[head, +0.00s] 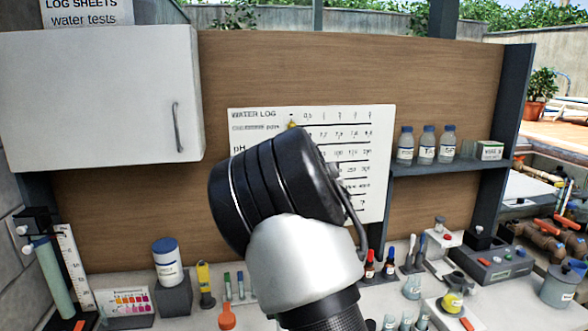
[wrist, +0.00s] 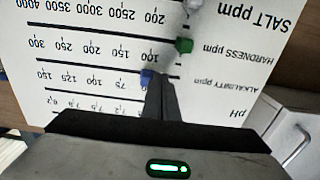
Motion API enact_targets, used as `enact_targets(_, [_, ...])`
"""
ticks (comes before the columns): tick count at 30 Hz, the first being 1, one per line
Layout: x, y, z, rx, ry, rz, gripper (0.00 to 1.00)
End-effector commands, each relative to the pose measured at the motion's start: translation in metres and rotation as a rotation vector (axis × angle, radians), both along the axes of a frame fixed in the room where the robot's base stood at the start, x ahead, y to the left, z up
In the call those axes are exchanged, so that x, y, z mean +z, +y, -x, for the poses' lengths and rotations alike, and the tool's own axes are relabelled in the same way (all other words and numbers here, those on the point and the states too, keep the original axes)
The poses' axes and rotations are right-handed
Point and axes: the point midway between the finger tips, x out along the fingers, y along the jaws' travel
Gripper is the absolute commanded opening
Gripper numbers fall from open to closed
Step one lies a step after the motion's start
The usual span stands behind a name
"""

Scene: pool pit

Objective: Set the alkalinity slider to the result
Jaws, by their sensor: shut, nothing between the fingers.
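The white water log board (head: 375,205) hangs on the wooden back panel, partly hidden behind my arm in the head view. In the wrist view the board (wrist: 230,85) appears upside down. Its alkalinity row has a blue slider (wrist: 147,77) on its line, at the low end beyond the 75 mark. My gripper (wrist: 160,82) is shut and empty, with its fingertips at the board just right of the blue slider in that view. I cannot tell whether they touch it. My gripper's tips are hidden in the head view.
A green slider (wrist: 184,45) sits on the hardness row and a pale one (wrist: 193,6) on the salt row. A yellow slider (head: 292,124) is on the chlorine row. A white cabinet (head: 100,95) is left; a shelf (head: 445,168) with bottles is right. Test gear crowds the counter below.

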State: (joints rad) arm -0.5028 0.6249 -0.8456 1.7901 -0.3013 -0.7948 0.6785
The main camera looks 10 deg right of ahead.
Motion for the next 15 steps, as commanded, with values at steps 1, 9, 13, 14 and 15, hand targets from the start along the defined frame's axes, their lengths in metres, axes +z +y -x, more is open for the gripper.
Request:
enact_targets(1, [0.000, -0.005, 0.000, -0.002, 0.000, 0.000, 0.00])
enact_targets(9, [0.000, -0.021, 0.000, -0.002, 0.000, -0.001, 0.00])
enact_targets(13, [0.000, -0.028, 0.000, -0.002, -0.001, -0.001, 0.00])
enact_targets(14, [0.000, -0.030, 0.000, -0.002, -0.001, -0.001, 0.00])
enact_targets(15, [0.000, -0.033, 0.000, -0.002, -0.001, 0.000, 0.00])
